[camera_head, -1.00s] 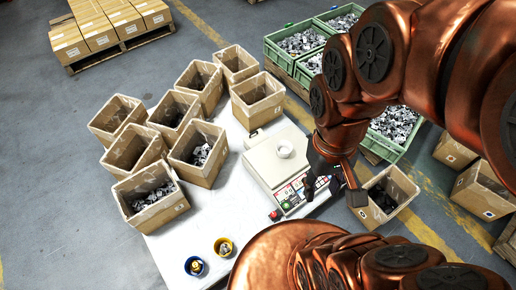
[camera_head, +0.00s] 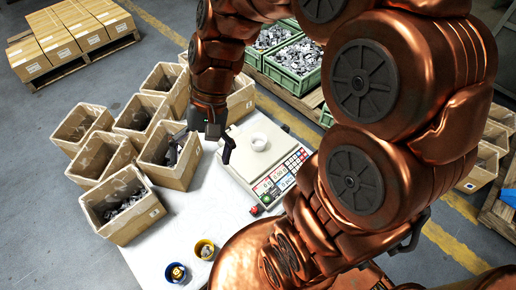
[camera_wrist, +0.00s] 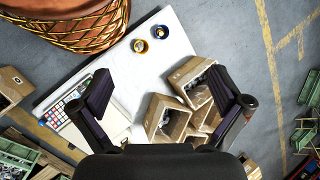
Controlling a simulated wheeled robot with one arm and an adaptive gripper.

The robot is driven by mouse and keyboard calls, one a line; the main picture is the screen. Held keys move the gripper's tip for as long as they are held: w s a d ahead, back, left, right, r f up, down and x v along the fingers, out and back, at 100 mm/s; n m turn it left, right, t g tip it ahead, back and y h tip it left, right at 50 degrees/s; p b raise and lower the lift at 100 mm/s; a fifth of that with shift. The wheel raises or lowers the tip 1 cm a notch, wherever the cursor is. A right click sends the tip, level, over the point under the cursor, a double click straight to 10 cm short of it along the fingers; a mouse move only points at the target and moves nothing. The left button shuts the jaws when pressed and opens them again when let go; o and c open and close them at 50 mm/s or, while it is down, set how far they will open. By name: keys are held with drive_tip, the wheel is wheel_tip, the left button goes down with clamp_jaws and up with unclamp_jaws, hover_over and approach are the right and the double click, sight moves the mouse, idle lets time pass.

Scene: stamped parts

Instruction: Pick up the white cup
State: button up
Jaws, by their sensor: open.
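The scale (camera_wrist: 72,113) shows there at the left, partly behind a finger. I cannot make out the cup in the wrist view.
Several open cardboard boxes (camera_head: 127,229) of metal parts fill the left of the white table (camera_head: 225,218). A yellow cup (camera_head: 204,250) and a blue cup (camera_head: 175,272) stand near its front. Green crates (camera_head: 292,72) stand behind. The table's front middle is clear.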

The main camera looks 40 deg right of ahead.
drive_tip(key=w+d+f+m+t+y+b, duration=0.1)
drive_tip(key=w+f+m+y+b, duration=0.25)
drive_tip(key=w+f, duration=0.35)
drive_tip(key=w+d+f+m+t+y+b, duration=0.1)
drive_tip(key=w+d+f+m+y+b, duration=0.3)
drive_tip(key=w, duration=0.6)
drive_tip(key=w+d+f+m+t+b, duration=0.45)
drive_tip(key=w+d+f+b, duration=0.25)
drive_tip(key=w+f, duration=0.45)
drive_tip(key=m+t+h+b, duration=0.5)
drive_tip(key=m+t+b, duration=0.3)
drive_tip(key=m+b, duration=0.45)
approach(252, 139)
drive_tip(key=s, duration=0.1)
drive_tip(key=s+d+r+m+p, duration=0.1)
drive_tip(key=shift+s+r, duration=0.1)
drive_tip(key=shift+s, duration=0.2)
drive_tip(key=shift+h, duration=0.25)
drive_tip(key=shift+w+a+f+m, duration=0.15)
drive_tip(key=shift+w+f+m, duration=0.1)
drive_tip(key=shift+w, duration=0.1)
drive_tip(key=shift+r+b+x, duration=0.2)
drive_tip(key=shift+b+x, duration=0.45)
drive_tip(key=shift+x, duration=1)
drive_tip(key=shift+r+b+x, duration=0.15)
drive_tip(key=shift+b+x, duration=0.45)
drive_tip(key=shift+x, duration=1.05)
drive_tip(key=shift+w+a, duration=0.1)
drive_tip(key=shift+a, duration=0.05)
drive_tip(key=shift+c, duration=0.3)
